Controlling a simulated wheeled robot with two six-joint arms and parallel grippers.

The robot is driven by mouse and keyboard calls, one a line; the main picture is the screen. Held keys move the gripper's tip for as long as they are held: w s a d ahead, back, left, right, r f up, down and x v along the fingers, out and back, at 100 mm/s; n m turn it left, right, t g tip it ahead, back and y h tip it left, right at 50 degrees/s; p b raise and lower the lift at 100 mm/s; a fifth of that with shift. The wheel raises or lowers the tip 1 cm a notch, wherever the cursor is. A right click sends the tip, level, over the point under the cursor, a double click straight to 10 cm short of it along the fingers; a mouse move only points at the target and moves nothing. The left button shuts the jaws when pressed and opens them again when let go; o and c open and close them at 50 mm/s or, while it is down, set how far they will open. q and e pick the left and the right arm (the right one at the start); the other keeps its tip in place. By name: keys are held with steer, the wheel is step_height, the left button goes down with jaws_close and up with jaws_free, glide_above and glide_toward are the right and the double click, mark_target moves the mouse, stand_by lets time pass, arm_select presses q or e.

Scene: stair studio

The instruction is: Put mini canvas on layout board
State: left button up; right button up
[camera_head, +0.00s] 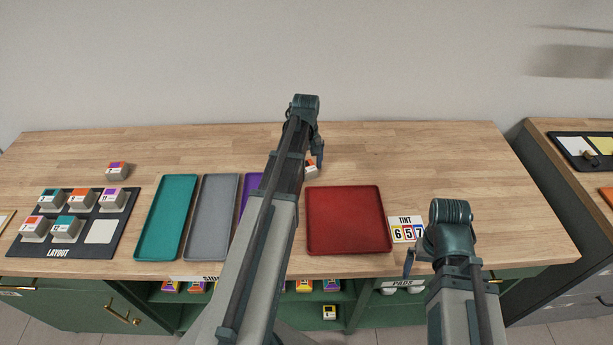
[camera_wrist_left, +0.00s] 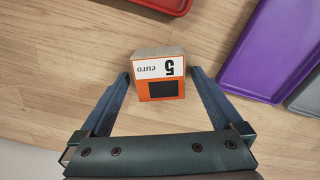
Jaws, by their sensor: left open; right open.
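A mini canvas, a small block with an orange and white label reading "5 euro" (camera_wrist_left: 160,75), lies on the wood counter between the open fingers of my left gripper (camera_wrist_left: 160,80). In the head view this block (camera_head: 311,169) is partly hidden by my left gripper (camera_head: 318,150). My right gripper (camera_head: 409,262) is open and empty near the counter's front edge.
Teal (camera_head: 166,215), grey (camera_head: 212,215) and purple (camera_head: 251,185) trays lie between the board and my left arm. A red tray (camera_head: 348,220) and a tint number card (camera_head: 406,229) lie to the right. The back of the counter is mostly clear.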

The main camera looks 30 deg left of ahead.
mark_target(306, 165)
arm_select(q)
steer(key=c, duration=1.5)
steer(key=shift+r+p, duration=0.75)
steer(key=shift+p, duration=0.05)
step_height(306, 165, up, 3)
steer(key=p, duration=0.3)
steer(key=s, duration=0.2)
steer(key=shift+s+f+b, duration=0.3)
steer(key=shift+s, duration=0.1)
steer(key=s, duration=0.9)
steer(key=s+r+p, duration=0.1)
steer(key=s, duration=0.3)
steer(key=shift+s+a+r, duration=0.1)
steer(key=shift+s+a, duration=0.05)
steer(key=shift+a, duration=0.25)
